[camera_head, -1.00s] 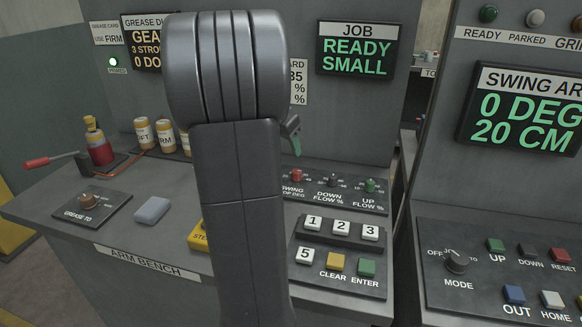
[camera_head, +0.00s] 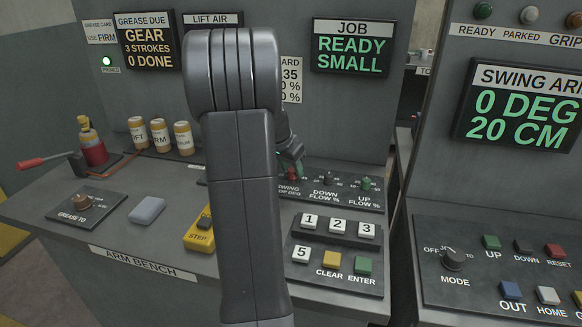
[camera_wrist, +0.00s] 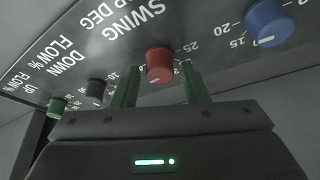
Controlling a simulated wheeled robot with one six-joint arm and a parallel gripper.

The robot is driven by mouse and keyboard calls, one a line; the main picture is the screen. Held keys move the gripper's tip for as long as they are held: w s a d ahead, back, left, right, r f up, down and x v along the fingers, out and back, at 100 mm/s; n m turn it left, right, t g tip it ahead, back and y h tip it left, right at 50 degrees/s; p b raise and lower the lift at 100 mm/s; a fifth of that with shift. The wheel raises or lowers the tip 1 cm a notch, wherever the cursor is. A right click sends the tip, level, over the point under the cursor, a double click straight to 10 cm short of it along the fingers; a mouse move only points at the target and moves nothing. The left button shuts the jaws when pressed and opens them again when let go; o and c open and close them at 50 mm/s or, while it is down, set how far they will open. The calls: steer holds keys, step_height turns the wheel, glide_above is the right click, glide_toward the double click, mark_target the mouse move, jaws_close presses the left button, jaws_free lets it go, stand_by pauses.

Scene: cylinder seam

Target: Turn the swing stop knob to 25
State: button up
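The swing stop knob is red (camera_wrist: 159,62) and sits at upper centre in the wrist view, beside the printed words SWING and DEG. Its white mark is at the lower edge of its face, and a 25 is printed to its right. My gripper (camera_wrist: 160,70) has two green fingers spread apart, one on each side of the knob's near edge. The gripper is open; I cannot tell whether a finger touches the knob.
A blue knob (camera_wrist: 270,22) is right of the red one in the wrist view. The down flow knob (camera_wrist: 96,90) and green up flow knob (camera_wrist: 57,106) are to the left. The keypad (camera_head: 338,255) lies in front of the row. The job screen (camera_head: 350,48) reads READY SMALL.

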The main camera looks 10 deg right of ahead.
steer(key=c, duration=0.7)
